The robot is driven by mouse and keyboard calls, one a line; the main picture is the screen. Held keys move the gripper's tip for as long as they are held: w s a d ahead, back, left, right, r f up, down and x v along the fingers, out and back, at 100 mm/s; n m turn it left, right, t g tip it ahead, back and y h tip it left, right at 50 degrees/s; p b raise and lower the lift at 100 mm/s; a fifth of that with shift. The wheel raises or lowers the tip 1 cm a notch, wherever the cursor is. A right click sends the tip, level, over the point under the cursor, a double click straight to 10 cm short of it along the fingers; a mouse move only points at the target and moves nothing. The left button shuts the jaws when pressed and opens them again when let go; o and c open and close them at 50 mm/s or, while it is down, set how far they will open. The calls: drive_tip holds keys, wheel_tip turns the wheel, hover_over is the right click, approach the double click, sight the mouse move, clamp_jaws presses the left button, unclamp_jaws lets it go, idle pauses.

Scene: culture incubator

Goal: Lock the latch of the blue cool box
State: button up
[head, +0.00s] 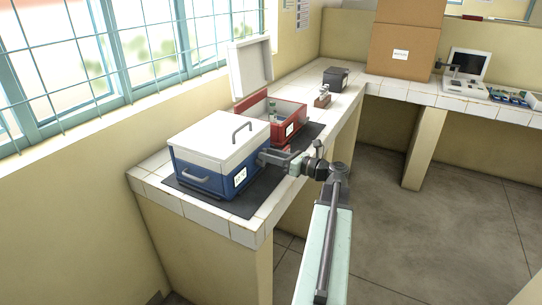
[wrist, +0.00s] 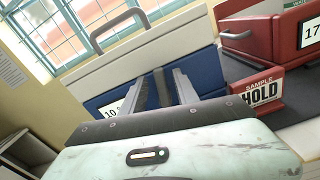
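The blue cool box (head: 205,180) stands on a dark mat at the near end of the tiled counter. Its white lid (head: 222,140) lies down on the body, with a grey handle on top. My gripper (head: 266,157) is at the box's right-hand side, near the white label. In the wrist view, my gripper (wrist: 153,78) points at the blue wall (wrist: 206,72) just below the white lid (wrist: 150,52). Its two fingers are a little apart, with no object clearly between them. I cannot make out the latch; the fingers cover part of that wall and the number label.
A red cool box (head: 284,120) with its lid raised stands just beyond the blue one. A "SAMPLE HOLD" sign (wrist: 262,92) stands by it in the wrist view. A dark box (head: 336,78) is farther along the counter. The floor (head: 390,220) to the right is clear.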

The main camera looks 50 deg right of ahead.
clamp_jaws()
drive_tip(key=shift+s+a+n, duration=0.1)
drive_tip(key=shift+a+n, duration=0.15)
drive_tip(key=shift+n, duration=0.4)
drive_tip(key=shift+s+a+n, duration=0.1)
drive_tip(key=shift+a+n, duration=0.1)
drive_tip(key=shift+n, duration=0.45)
unclamp_jaws()
drive_tip(key=v, duration=0.7)
drive_tip(key=shift+s, duration=0.3)
drive_tip(key=shift+d, duration=0.15)
